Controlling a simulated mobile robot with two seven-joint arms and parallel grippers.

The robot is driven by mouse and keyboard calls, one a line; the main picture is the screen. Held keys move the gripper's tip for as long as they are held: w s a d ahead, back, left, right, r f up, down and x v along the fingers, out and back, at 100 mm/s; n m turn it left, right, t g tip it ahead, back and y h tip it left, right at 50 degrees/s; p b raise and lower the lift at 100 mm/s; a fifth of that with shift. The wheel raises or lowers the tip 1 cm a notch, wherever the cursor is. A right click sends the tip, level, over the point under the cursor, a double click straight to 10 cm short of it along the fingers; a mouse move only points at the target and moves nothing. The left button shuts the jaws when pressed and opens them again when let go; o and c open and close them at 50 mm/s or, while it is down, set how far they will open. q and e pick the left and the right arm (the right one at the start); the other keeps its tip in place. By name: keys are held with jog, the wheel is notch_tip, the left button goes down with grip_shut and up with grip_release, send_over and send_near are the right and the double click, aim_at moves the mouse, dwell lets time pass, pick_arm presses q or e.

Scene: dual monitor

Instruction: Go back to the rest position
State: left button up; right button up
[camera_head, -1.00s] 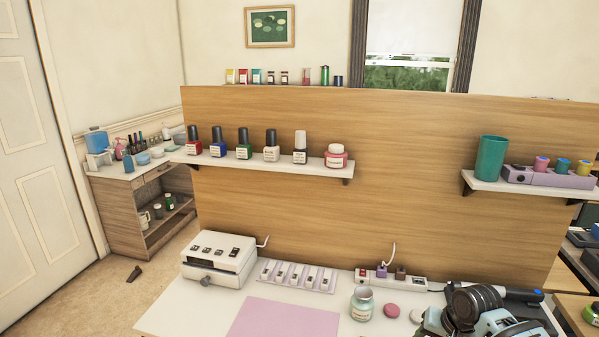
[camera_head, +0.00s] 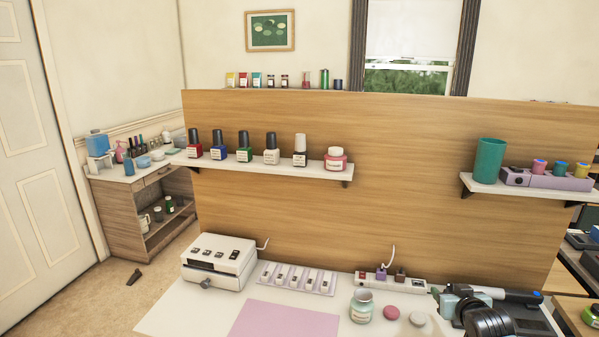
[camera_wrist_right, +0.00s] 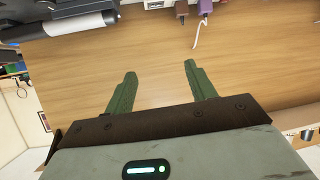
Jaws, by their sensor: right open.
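My right gripper shows in the right wrist view (camera_wrist_right: 160,70), its two green fingers spread apart with nothing between them. The wooden back panel (camera_wrist_right: 150,65) lies beyond the fingers. In the head view my right arm is at the bottom right, over the right end of the white desk (camera_head: 190,310); its fingertips are hard to make out there. My left gripper and arm are not in view.
On the desk are a white box (camera_head: 218,262), a jar (camera_head: 361,306), a pink disc (camera_head: 391,313), a white disc (camera_head: 417,319) and a power strip (camera_head: 400,282). Shelves with bottles (camera_head: 271,148) and a green cup (camera_head: 489,160) stick out from the panel.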

notch_tip(320, 180, up, 5)
jog(key=w+n+t, duration=0.1)
jog(key=n+t, duration=0.2)
jog(key=n, duration=0.1)
jog(key=s+a+f+g+y, duration=0.1)
jog(key=s+a+f, duration=0.3)
jog(key=s+f, duration=0.3)
jog(key=s+a+f+g, duration=0.1)
jog(key=s+a+f, duration=0.3)
jog(key=s+f, duration=0.3)
jog(key=s+a+f+g+y, duration=0.1)
jog(key=s+a+f+g, duration=0.15)
jog(key=s+f, duration=0.5)
jog(key=s+a+f+g, duration=0.1)
jog(key=s+a+f, duration=0.1)
jog(key=s, duration=0.9)
jog(key=s+a+f+m+g+y, duration=0.1)
jog(key=s+a, duration=0.4)
jog(key=s, duration=0.6)
jog(key=shift+s+a+f, duration=0.15)
jog(key=shift+a+f, duration=0.15)
jog(key=shift+f, duration=0.2)
